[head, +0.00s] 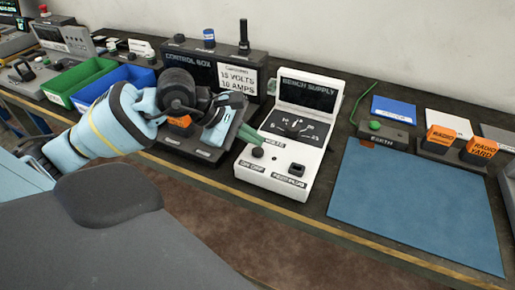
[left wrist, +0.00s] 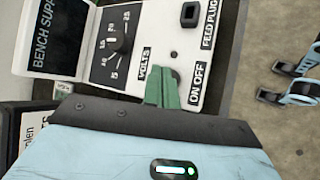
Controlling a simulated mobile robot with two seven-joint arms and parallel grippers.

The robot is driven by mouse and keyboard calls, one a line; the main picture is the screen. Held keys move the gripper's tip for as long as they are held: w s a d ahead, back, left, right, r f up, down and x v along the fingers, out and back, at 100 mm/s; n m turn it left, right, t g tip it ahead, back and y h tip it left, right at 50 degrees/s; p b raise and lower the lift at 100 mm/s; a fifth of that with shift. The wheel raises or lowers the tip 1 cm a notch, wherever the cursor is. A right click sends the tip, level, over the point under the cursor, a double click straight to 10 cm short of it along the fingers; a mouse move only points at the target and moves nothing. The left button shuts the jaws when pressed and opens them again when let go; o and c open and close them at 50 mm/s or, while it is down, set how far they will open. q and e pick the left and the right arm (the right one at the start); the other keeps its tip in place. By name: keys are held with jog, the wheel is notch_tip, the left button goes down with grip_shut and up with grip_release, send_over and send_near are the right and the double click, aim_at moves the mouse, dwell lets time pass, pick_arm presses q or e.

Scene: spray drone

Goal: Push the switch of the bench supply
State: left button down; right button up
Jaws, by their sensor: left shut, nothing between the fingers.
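The bench supply (head: 297,140) is a white unit with a dark sloped label panel and a volts dial (head: 295,125). Its switch (head: 257,152) is a small dark knob above the ON OFF label at the front left corner. My left gripper (head: 252,137) is shut and empty, its green fingertips just above and behind the switch. In the left wrist view the shut green fingers (left wrist: 163,92) reach over the white face, between the VOLTS and ON OFF labels. The switch (left wrist: 176,73) shows partly beside their tips; contact cannot be told.
The control box (head: 190,62) stands behind my left gripper. Green (head: 80,80) and blue (head: 112,85) bins stand to the left. An earth block (head: 383,135) and a blue mat (head: 415,195) lie to the right. The feed plug socket (head: 296,169) is right of the switch.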

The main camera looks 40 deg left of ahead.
aim_at(253, 151)
pick_arm(q)
notch_tip(253, 151, up, 6)
jog(key=p, duration=0.2)
jog(key=shift+f+p, duration=0.15)
jog(key=shift+p, duration=0.15)
pick_arm(e)
jog(key=shift+t, duration=0.3)
jog(key=w+r, duration=0.2)
jog(key=r, duration=0.1)
jog(key=shift+w+r, duration=0.15)
jog(key=shift+r, duration=0.15)
